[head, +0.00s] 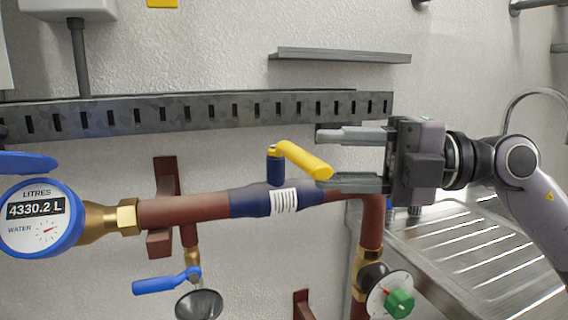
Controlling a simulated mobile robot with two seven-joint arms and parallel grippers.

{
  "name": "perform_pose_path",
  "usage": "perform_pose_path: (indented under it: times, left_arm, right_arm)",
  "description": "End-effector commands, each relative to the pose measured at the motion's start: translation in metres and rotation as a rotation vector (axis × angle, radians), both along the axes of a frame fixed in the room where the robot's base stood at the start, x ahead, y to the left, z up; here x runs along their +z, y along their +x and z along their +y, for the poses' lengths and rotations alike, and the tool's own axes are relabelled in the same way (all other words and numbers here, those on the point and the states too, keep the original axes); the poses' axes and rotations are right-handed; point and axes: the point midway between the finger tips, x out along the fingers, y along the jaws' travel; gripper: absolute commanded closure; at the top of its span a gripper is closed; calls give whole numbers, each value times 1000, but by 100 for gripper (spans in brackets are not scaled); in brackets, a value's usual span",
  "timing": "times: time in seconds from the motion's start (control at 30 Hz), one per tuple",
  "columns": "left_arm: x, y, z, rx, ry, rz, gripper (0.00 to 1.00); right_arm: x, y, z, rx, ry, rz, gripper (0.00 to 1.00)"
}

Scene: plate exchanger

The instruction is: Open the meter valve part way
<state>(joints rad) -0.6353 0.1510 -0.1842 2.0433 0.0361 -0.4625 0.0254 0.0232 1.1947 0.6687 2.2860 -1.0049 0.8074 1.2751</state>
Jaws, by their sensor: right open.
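The water meter (42,218) at the left reads 4330.2 L on a white face in a blue ring. A brass fitting joins it to a brown pipe (185,209). To its right sits a dark blue valve body (246,202) with a barcode label and a short stem. A yellow lever (303,159) on the stem slants down to the right. My right gripper (322,157) comes in from the right, open and empty. Its lower fingertip meets the lever's end in the picture; I cannot tell whether they touch. My left gripper is out of view.
A blue lever (154,285) on a small tap hangs below the pipe over a funnel (199,305). A green knob (399,303) on a white dial is at the lower right. A slotted rail (210,113) and a metal sink (470,245) are nearby.

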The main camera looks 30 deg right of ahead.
Motion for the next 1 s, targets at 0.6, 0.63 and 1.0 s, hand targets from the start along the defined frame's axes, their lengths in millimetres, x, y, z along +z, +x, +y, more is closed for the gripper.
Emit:
perform_pose_path:
  times: [0.6, 0.63, 1.0]
  left_arm:
    - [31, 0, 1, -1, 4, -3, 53]
    - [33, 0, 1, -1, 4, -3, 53]
    - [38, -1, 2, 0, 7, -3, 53]
  right_arm:
    - [4, 32, 43, 2, 4, 0, 56]
    - [3, 32, 44, 2, 4, 0, 56]
    - [0, 37, 51, 0, 4, 1, 56]
